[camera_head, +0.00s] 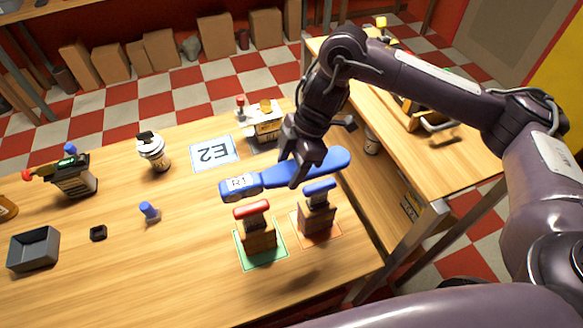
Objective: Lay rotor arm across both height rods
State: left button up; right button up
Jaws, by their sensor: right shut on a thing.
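The rotor arm (273,180) is a long blue piece with a white "R1" label at its left end. My right gripper (303,177) is shut on it near its middle and holds it roughly level. In the picture it lies just behind the two height rods; I see no clear contact with them. One height rod has a red top (252,209) and stands on a green mat. The other has a blue top (319,188) and stands on an orange mat. Both are upright on brown bases. My left gripper is not in view.
A white "E2" sheet (214,153) lies behind the rotor arm. A white-lidded cup (153,152), a small blue peg (149,212), a grey tray (34,250) and a boxy device (74,177) stand to the left. The front table area is clear.

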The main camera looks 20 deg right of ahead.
jog(key=shift+a+r, duration=0.1)
jog(key=shift+a, duration=0.4)
jog(key=shift+d, duration=0.2)
jog(key=shift+f+b, duration=0.3)
jog(key=shift+f, duration=0.55)
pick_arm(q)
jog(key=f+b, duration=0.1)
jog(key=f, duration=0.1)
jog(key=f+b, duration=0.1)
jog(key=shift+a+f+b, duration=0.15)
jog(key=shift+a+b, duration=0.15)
pick_arm(e)
notch_tip(320, 180, down, 4)
jog(key=shift+f, duration=0.1)
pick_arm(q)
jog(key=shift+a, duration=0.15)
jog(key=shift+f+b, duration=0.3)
pick_arm(e)
jog(key=shift+f, duration=0.6)
jog(key=o, duration=1.3)
jog(key=shift+c, duration=0.2)
